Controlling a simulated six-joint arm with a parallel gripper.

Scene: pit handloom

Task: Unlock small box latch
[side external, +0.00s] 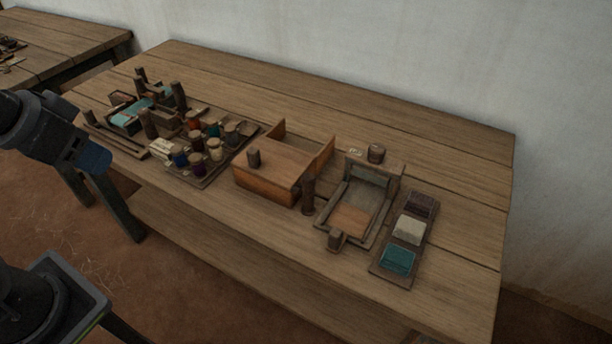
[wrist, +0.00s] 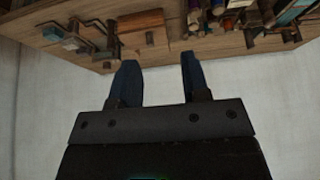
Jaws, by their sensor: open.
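A small orange-brown wooden box (side external: 270,185) sits mid-table in the side view, with a flat top and upright panels at its back and right. I cannot tell which part is the latch. The box also shows at the top of the wrist view (wrist: 143,22). My gripper (wrist: 159,58) has its blue fingers apart with nothing between them. In the side view it hangs off the table's left front edge, well away from the box.
A tray of thread spools (side external: 190,165) and a small loom model (side external: 130,110) stand left of the box. A wooden frame (side external: 350,220) and a tray of coloured blocks (side external: 418,222) stand right. The table's back strip (side external: 330,105) is clear.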

